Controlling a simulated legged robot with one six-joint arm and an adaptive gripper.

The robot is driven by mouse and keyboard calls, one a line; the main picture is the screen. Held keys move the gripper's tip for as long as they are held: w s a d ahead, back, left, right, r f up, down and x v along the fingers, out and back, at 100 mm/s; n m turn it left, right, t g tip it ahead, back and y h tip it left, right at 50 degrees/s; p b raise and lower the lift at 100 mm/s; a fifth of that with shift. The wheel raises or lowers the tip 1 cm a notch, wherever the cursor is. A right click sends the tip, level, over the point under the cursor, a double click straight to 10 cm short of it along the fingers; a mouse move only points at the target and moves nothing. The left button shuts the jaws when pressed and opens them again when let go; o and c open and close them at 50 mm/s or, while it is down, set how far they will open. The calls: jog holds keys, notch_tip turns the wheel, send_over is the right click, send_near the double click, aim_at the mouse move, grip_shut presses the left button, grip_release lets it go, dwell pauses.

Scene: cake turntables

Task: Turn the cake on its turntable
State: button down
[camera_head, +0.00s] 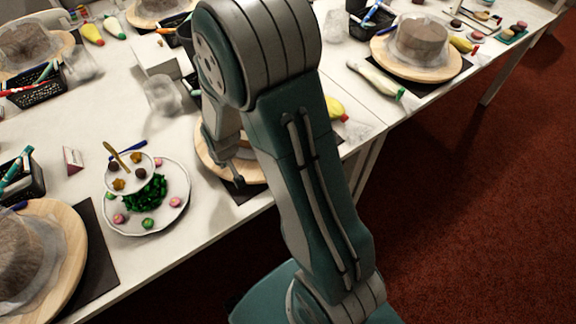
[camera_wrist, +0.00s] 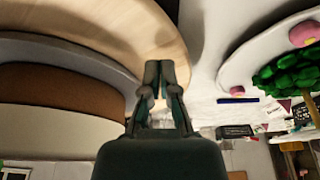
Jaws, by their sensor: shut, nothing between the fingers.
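The wooden turntable (camera_head: 206,160) in front of me is mostly hidden behind my arm in the head view. In the wrist view its pale wooden disc (camera_wrist: 120,22) fills the top left. The cake (camera_wrist: 50,88), a brown band between pale ones, shows at the left of the wrist view; my arm hides it in the head view. My gripper (camera_head: 238,181) points down at the turntable's near edge. In the wrist view my gripper (camera_wrist: 167,70) has its fingertips together and empty, over the disc's rim beside the cake. I cannot tell whether they touch it.
A white plate (camera_head: 174,216) with green and coloured sweets stands to the left. Another cake (camera_head: 420,42) on a wooden turntable (camera_head: 386,57) stands at the back right. A clear cup (camera_head: 163,95) and black baskets (camera_head: 36,92) crowd the white table. Red carpet (camera_head: 480,210) is open at right.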

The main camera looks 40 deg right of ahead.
aim_at(246, 174)
jog(key=shift+f, duration=0.85)
jog(key=shift+s+d, duration=1.05)
jog(key=shift+s, duration=0.2)
jog(key=shift+s+d, duration=1)
jog(key=shift+s, duration=0.2)
jog(key=shift+s+d, duration=0.5)
jog(key=shift+d, duration=0.45)
jog(key=shift+s+d, duration=0.55)
jog(key=shift+d, duration=0.35)
jog(key=shift+s+d, duration=0.5)
jog(key=shift+d, duration=0.45)
jog(key=shift+s+d, duration=0.25)
jog(key=shift+d, duration=1.3)
jog(key=shift+s+d, duration=0.2)
jog(key=shift+d, duration=1.35)
